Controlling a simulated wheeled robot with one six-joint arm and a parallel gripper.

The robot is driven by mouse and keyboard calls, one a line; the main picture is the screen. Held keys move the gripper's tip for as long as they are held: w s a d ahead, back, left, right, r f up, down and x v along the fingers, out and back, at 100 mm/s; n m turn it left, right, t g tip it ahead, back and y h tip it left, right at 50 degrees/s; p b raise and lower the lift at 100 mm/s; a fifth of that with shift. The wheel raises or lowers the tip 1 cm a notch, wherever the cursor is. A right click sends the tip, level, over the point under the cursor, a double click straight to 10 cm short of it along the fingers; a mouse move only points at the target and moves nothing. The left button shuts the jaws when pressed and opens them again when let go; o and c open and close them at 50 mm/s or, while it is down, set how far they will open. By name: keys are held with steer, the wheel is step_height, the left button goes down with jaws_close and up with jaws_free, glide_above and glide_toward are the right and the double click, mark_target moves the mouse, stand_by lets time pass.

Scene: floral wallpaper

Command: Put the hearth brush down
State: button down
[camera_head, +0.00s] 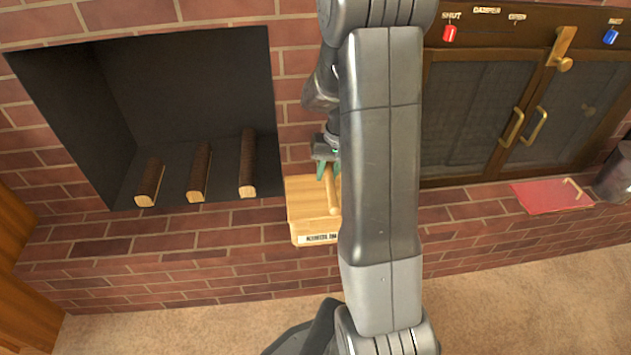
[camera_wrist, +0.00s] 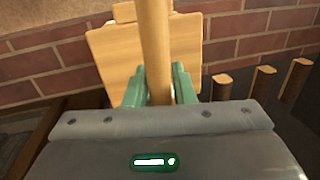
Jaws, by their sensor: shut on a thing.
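The hearth brush shows as a pale round wooden handle (camera_head: 332,193) in the head view, and its handle (camera_wrist: 155,45) runs up the middle of the wrist view. My gripper (camera_head: 327,168) has green fingers, and in the wrist view they are shut around the handle (camera_wrist: 161,88). Behind and below the handle is a pale wooden block or box (camera_head: 304,212) with a printed label on its front edge, standing on the brick ledge. It also shows in the wrist view (camera_wrist: 115,58). I cannot tell whether the brush touches it. No bristles are visible.
A dark firebox (camera_head: 185,85) with three logs (camera_head: 198,173) is at left. My arm hides the ledge's middle.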

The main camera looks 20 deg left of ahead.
steer(key=b, duration=0.2)
glide_above(318, 207)
steer(key=f, duration=0.5)
steer(key=shift+w+d+f, duration=0.25)
steer(key=shift+f, duration=0.15)
steer(key=shift+f+b, duration=0.6)
steer(key=shift+f, duration=1.65)
steer(key=shift+f, duration=0.1)
steer(key=c, duration=1.2)
jaws_free()
steer(key=r+p, duration=0.1)
steer(key=r, duration=0.3)
steer(key=w+d+r+p, duration=0.1)
steer(key=r, duration=0.3)
steer(key=r+p, duration=0.1)
steer(key=r, duration=0.3)
steer(key=shift+w+d, duration=0.35)
steer(key=shift+d, duration=0.05)
